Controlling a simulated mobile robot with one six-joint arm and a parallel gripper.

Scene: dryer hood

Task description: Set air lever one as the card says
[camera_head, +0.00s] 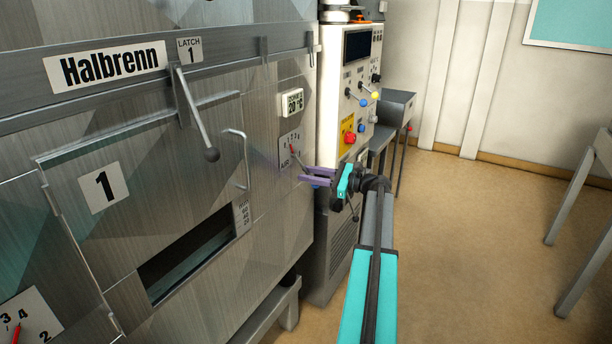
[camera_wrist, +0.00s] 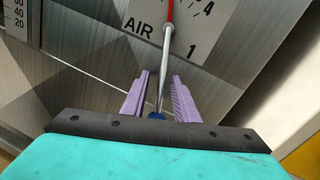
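The air lever's white dial plate (camera_head: 291,146), marked AIR, is on the dryer's front near its right edge. It also shows in the wrist view (camera_wrist: 141,27), with a red pointer (camera_wrist: 170,10) and the numbers 4 and 1 in sight. The lever's silver rod (camera_wrist: 166,62) runs down from the pointer to a blue knob (camera_wrist: 157,115). My gripper (camera_head: 302,174) is at the dial; its purple fingers (camera_wrist: 161,75) stand either side of the rod, with gaps showing. The pointer's exact number is unclear. I cannot identify the card.
A latch lever (camera_head: 197,115) hangs left of the dial, beside a door handle (camera_head: 243,160). Another dial (camera_head: 30,318) with a red pointer is at lower left. Open floor (camera_head: 460,230) lies further right.

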